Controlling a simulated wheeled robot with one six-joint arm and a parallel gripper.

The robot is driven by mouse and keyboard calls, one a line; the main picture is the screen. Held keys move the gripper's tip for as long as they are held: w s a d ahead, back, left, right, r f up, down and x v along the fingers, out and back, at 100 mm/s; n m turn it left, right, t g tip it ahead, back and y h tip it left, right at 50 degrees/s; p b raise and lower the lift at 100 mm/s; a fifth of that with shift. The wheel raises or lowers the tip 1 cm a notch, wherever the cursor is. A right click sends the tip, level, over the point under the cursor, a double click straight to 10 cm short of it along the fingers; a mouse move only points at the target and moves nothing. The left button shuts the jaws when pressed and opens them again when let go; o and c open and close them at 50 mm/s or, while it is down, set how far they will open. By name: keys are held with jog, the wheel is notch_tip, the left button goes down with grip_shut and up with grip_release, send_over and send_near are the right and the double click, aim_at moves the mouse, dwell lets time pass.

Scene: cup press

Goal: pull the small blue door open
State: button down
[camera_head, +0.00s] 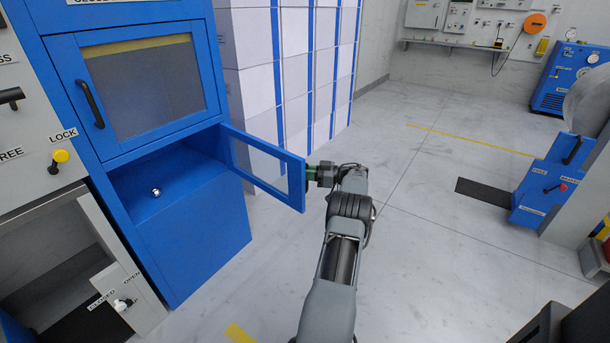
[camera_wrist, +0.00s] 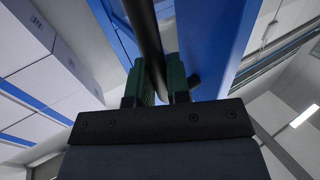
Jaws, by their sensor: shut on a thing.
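The small blue door (camera_head: 264,166), with a pale window pane, stands swung out from the blue cabinet (camera_head: 196,232), hinged at its left side in the head view. The opening behind it shows a dark hollow with a small shiny knob (camera_head: 156,191). My gripper (camera_head: 308,171) is at the door's free edge, on its outer side. In the wrist view my gripper (camera_wrist: 160,82) has its green fingers shut around a dark bar-like handle (camera_wrist: 147,35). The blue door frame (camera_wrist: 212,45) shows right beside the fingers. The handle is hidden in the head view.
A larger blue door (camera_head: 150,75) with a black handle is closed above. White stacked boxes (camera_head: 300,75) stand behind the small door. Grey floor (camera_head: 430,240) is clear to the right, before a blue pedal unit (camera_head: 545,185).

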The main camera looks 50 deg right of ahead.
jog(key=shift+w+d+r, duration=0.2)
jog(key=shift+w, duration=0.1)
jog(key=c, duration=1.3)
grip_release()
jog(key=shift+w+a, duration=0.1)
jog(key=shift+o, duration=1)
jog(key=shift+f, duration=0.1)
jog(key=shift+s, duration=0.2)
jog(key=shift+d+f, duration=0.1)
jog(key=shift+d, duration=0.1)
